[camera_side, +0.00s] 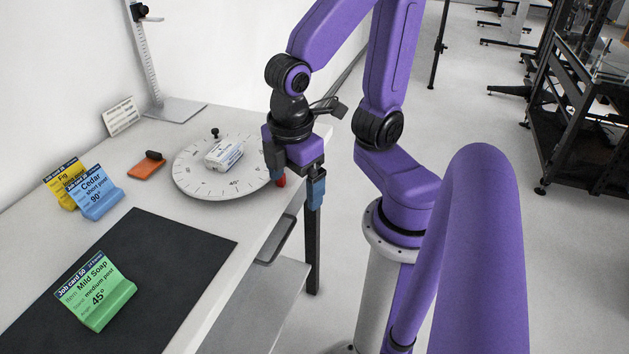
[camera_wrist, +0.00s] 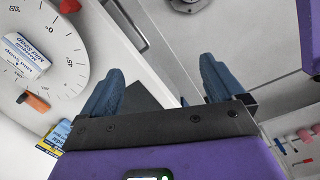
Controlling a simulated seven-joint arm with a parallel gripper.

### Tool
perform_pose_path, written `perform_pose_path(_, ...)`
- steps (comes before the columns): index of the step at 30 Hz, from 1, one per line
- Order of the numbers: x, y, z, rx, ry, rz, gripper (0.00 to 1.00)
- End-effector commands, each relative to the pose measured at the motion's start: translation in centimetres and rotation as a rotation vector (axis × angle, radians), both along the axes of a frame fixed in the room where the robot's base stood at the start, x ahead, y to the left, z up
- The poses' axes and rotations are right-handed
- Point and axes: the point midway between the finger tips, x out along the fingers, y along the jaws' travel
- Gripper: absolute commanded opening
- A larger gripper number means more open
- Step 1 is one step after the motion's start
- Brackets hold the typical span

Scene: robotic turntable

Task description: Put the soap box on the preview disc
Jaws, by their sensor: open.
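The soap box (camera_side: 223,155) is a small white carton lying flat on the white round disc (camera_side: 190,182), which has degree marks around its rim. In the wrist view the box (camera_wrist: 25,52), with "Mild Soap" lettering, lies at the left on the disc (camera_wrist: 72,72). My gripper (camera_side: 298,188) is open and empty, with blue fingers pointing down. It is apart from the box, to its right, by the disc's right side and the table edge. The gripper also shows in the wrist view (camera_wrist: 162,75), its fingers wide apart with nothing between them.
A green job card (camera_side: 97,292) reading Mild Soap, medium post, 45° stands on a black mat (camera_side: 165,255). Blue (camera_side: 95,193) and yellow (camera_side: 62,184) cards and an orange block (camera_side: 146,166) are left of the disc. A camera stand (camera_side: 165,108) rises behind.

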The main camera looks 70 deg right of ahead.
Motion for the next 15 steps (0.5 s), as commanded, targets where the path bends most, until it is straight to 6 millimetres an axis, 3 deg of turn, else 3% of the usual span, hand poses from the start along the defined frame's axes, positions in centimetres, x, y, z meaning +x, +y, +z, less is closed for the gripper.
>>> perform_pose_path(3,-2.3,-0.2,0.3,0.082,0.007,-0.026,0.95)
perform_pose_path(6,-3.3,-0.2,0.3,0.117,0.014,-0.039,0.95)
perform_pose_path(15,-3.6,-0.2,0.3,0.129,0.016,-0.043,0.95)
